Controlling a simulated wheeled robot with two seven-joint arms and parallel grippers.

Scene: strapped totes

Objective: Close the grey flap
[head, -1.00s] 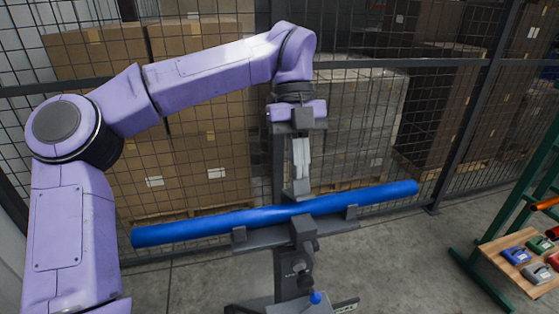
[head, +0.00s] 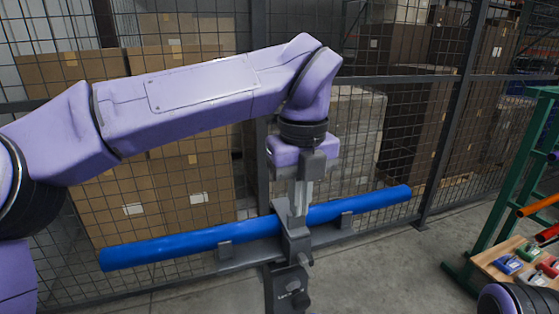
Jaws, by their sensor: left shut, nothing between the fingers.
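A blue tube (head: 165,250) lies across a grey stand, tilted up to the right in the picture. The grey flap (head: 292,223) is at the middle of the stand and appears to lie across the tube, which it partly covers. My left gripper (head: 299,207) points down over it, shut with nothing between its fingers. The fingertips are at or just above the flap; I cannot tell if they touch. The grey stand's post (head: 287,288) shows below, with small knobs. My right gripper is out of view; only part of a purple arm link shows at the bottom right.
A wire fence with a dark post (head: 455,130) stands behind the stand, with stacked cartons (head: 180,180) beyond it. A green rack (head: 521,170) at the right holds coloured tubes and a wooden board (head: 492,264) with small coloured items.

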